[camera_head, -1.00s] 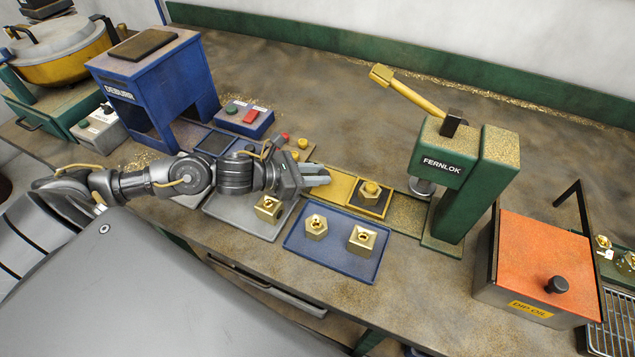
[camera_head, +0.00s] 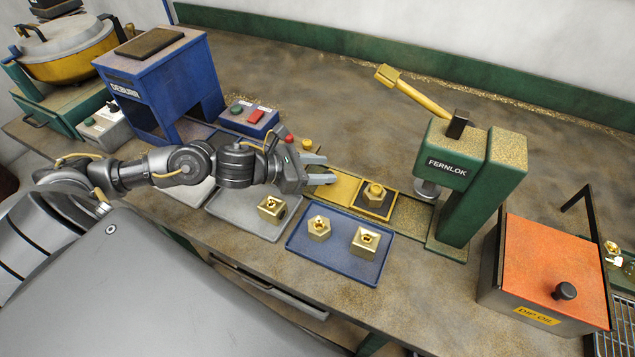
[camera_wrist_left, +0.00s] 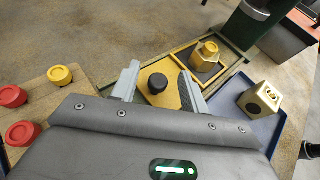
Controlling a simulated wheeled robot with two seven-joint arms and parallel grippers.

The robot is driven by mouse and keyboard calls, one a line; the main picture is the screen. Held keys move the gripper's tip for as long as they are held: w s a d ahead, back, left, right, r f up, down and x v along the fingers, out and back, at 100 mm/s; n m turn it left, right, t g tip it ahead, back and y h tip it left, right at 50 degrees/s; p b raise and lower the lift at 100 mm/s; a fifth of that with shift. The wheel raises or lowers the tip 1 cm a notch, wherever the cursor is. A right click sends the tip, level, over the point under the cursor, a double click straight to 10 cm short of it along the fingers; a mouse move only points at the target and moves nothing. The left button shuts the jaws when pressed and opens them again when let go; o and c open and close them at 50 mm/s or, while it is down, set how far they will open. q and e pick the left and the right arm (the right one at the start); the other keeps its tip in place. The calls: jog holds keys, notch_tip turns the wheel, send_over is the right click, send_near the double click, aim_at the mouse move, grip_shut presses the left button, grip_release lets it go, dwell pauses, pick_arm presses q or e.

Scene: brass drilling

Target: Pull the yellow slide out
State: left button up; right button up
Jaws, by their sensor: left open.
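The yellow slide (camera_head: 346,188) lies in the green track of the FERNLOK press (camera_head: 462,180), pulled partway to the left of the press column. A brass hex part (camera_head: 375,191) sits on the dark square pad at the slide's right end. In the left wrist view, the slide's plate (camera_wrist_left: 160,95) carries a round black knob (camera_wrist_left: 158,82). My left gripper (camera_head: 322,169) is open at the slide's left end. In the left wrist view, its two fingers (camera_wrist_left: 161,86) stand on either side of the knob, with visible gaps. My right gripper is not in view.
A blue tray (camera_head: 333,269) with two brass parts and a grey tray (camera_head: 228,207) with one lie in front. Red and yellow buttons (camera_wrist_left: 60,74) are left of the fingers. An orange-lidded dip-oil box (camera_head: 555,262) stands right; the blue DEBURR machine (camera_head: 160,75) stands left.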

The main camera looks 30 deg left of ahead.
pick_arm(q)
jog(key=s+d+r+p, duration=0.6)
jog(key=s+r+p, duration=0.5)
jog(key=p, duration=0.4)
jog(key=shift+s+d, duration=0.25)
jog(key=shift+s, duration=0.45)
